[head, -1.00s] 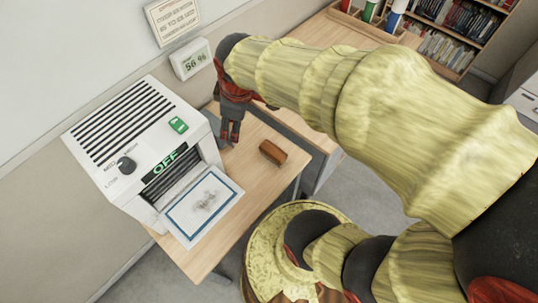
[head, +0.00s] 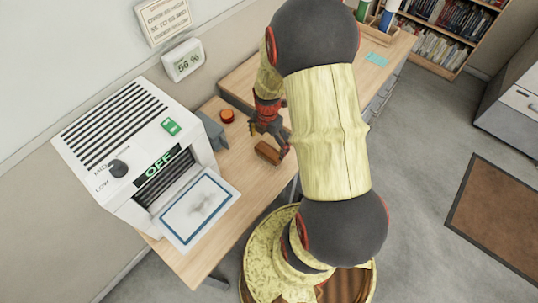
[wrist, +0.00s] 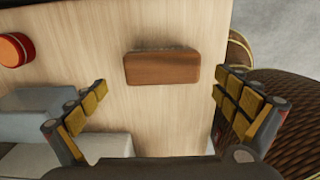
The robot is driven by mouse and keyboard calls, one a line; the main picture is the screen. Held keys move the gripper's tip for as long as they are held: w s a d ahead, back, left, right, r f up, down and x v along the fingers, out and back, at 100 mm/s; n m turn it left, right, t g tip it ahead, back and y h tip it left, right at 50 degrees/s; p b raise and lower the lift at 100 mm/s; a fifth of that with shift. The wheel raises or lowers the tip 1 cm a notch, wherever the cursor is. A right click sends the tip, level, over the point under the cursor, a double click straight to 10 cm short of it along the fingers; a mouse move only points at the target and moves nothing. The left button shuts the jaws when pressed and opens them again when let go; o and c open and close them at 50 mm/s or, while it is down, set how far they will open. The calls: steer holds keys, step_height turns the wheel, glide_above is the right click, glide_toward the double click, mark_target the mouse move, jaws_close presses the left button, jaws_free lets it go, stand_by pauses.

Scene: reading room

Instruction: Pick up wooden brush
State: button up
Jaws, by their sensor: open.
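The wooden brush (head: 268,153) is a small brown block lying on the light wood table (head: 235,185), near its right edge. In the wrist view the brush (wrist: 162,68) lies crosswise, ahead of my fingertips and between their lines. A paler strip shows along its far side. My gripper (head: 272,135) is just beside and above the brush in the head view. In the wrist view my gripper (wrist: 163,95) has its two padded fingers spread wide, with nothing between them.
A white machine marked OFF (head: 135,150) with a framed sheet (head: 197,207) on its tray stands left. A red round object (head: 227,116) and a grey block (head: 211,131) sit behind the brush. A second table (head: 240,82) adjoins at the back.

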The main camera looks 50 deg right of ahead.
mark_target(269, 150)
step_height(269, 150, down, 5)
steer(key=shift+s+f+b, duration=0.1)
steer(key=shift+s+b, duration=0.05)
steer(key=shift+b, duration=0.8)
steer(key=c, duration=0.4)
steer(key=c, duration=0.7)
